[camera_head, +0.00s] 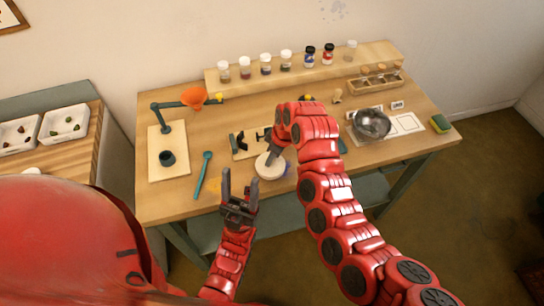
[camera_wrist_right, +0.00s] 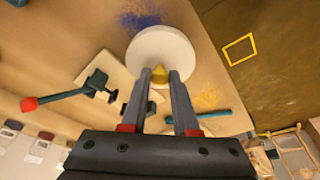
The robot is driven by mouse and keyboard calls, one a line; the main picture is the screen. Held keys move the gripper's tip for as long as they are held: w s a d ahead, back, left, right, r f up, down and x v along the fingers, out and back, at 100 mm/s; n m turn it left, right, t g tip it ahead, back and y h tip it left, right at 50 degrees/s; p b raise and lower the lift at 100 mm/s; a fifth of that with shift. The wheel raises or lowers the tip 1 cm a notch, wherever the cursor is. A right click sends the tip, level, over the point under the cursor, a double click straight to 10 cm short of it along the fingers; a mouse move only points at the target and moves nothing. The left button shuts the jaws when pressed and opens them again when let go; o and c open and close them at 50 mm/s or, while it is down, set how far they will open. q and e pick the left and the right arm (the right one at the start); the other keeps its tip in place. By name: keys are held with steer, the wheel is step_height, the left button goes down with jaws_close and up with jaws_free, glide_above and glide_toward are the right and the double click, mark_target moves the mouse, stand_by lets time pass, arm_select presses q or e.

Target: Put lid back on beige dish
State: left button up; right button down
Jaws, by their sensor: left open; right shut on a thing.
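A pale, cream-coloured round piece, the lid or the dish with its lid, (camera_head: 270,167) is at the front middle of the table. In the right wrist view its round top (camera_wrist_right: 163,52) lies just beyond my fingertips. My right gripper (camera_wrist_right: 160,76) is shut on a small yellow knob (camera_wrist_right: 159,72) at the near side of this top. I cannot tell whether the lid rests on the dish or is held above it. My left gripper (camera_head: 240,182) is open and empty near the table's front edge, left of the pale round piece.
A wooden board with a dark clamp-like tool (camera_head: 243,143) lies close behind the pale piece. A teal spoon (camera_head: 203,174) lies to the left, past it a stand with an orange funnel (camera_head: 194,97). A metal bowl (camera_head: 372,124) is at the right. Several jars line the back shelf.

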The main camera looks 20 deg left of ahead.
steer(key=shift+f+b, duration=0.2)
steer(key=shift+b, duration=0.35)
stand_by(1.1)
stand_by(0.3)
steer(key=shift+c, duration=0.6)
jaws_free()
steer(key=shift+r, duration=0.15)
steer(key=shift+r, duration=3.4)
steer(key=shift+c, duration=0.2)
